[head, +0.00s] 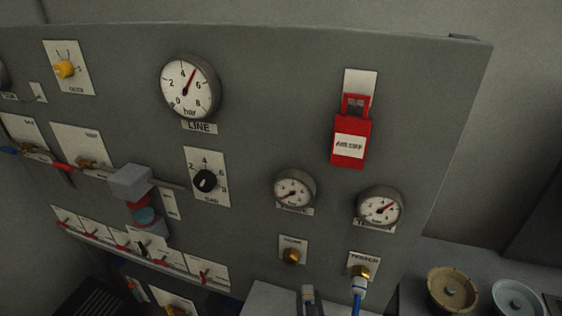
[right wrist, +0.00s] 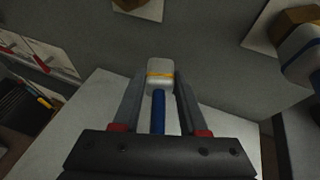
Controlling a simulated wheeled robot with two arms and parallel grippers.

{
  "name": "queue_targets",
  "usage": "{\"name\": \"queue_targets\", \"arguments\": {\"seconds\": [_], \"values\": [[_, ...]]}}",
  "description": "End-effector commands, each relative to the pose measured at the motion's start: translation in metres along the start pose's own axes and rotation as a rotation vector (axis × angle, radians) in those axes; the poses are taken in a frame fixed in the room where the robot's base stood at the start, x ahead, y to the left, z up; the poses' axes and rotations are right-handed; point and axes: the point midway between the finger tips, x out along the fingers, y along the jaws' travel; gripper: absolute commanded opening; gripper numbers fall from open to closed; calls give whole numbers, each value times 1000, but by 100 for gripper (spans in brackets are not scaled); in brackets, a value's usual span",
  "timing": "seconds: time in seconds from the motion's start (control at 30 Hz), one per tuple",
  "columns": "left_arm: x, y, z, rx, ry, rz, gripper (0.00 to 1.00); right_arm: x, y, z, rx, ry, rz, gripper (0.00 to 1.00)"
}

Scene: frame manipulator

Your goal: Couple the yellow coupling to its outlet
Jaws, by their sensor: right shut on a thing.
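The yellow coupling (right wrist: 160,75) is a pale grey fitting with a yellow band and a blue hose (right wrist: 159,112). My right gripper (right wrist: 160,88) is shut on it, with a finger on each side. In the head view my right gripper (head: 308,296) is at the bottom edge, below and slightly right of a bare brass outlet (head: 291,256) on a white plate. The coupling is apart from this outlet, which also shows at the top of the right wrist view (right wrist: 130,4). My left gripper is not in view.
A second coupling (head: 358,286) with a blue hose sits at the brass outlet (head: 361,271) to the right. Two small gauges (head: 295,188) are above the outlets. A red-covered switch (head: 350,142) is higher up.

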Motion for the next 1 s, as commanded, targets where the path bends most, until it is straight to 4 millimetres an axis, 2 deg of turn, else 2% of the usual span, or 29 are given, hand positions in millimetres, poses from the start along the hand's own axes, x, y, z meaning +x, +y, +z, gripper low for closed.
{"name": "queue_targets", "arguments": {"seconds": [0.4,0.47,0.63,0.73,1.0], "values": [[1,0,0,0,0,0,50,0,4,0,-1,0,0,0],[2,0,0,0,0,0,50,0,12,-1,-4,0,4,0],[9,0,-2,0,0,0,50,-6,48,0,3,-4,-12,0],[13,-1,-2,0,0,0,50,-17,69,10,24,-10,-59,0],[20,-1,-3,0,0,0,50,-57,88,46,104,-6,-234,0]]}}
